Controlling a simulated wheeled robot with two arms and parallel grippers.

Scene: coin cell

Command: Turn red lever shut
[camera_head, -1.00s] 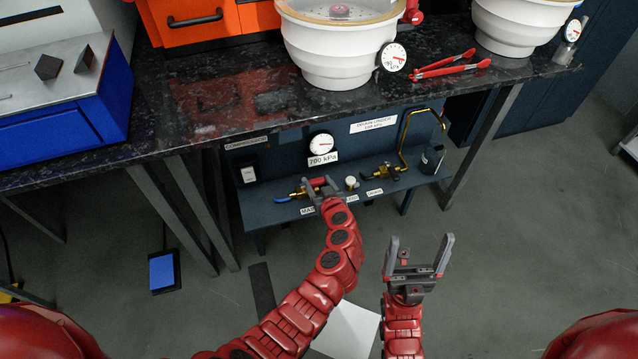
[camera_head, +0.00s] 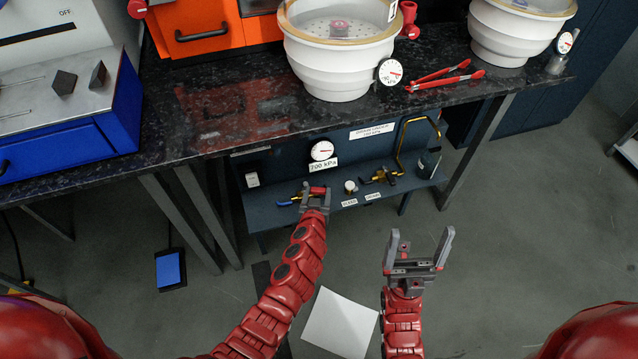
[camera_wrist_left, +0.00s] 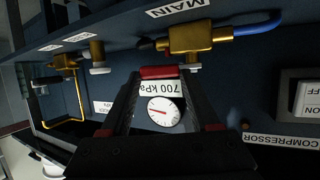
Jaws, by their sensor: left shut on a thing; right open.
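The red lever (camera_head: 318,190) belongs to the brass main valve (camera_wrist_left: 190,40) on the low blue shelf panel under the counter. In the left wrist view the red lever (camera_wrist_left: 163,72) lies roughly in line with the blue hose, between my fingertips. My left gripper (camera_head: 314,198) is shut on the red lever. Its fingers hide part of the lever and valve in the head view. My right gripper (camera_head: 420,246) is open and empty, in front of the shelf to the right, apart from everything.
A gauge (camera_head: 322,150) marked 700 kPa hangs above the valve. A compressor switch (camera_head: 252,180) is to the left. A second brass valve (camera_head: 380,176) and a bent brass pipe (camera_head: 403,140) are to the right. The dark counter (camera_head: 240,110) overhangs the shelf.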

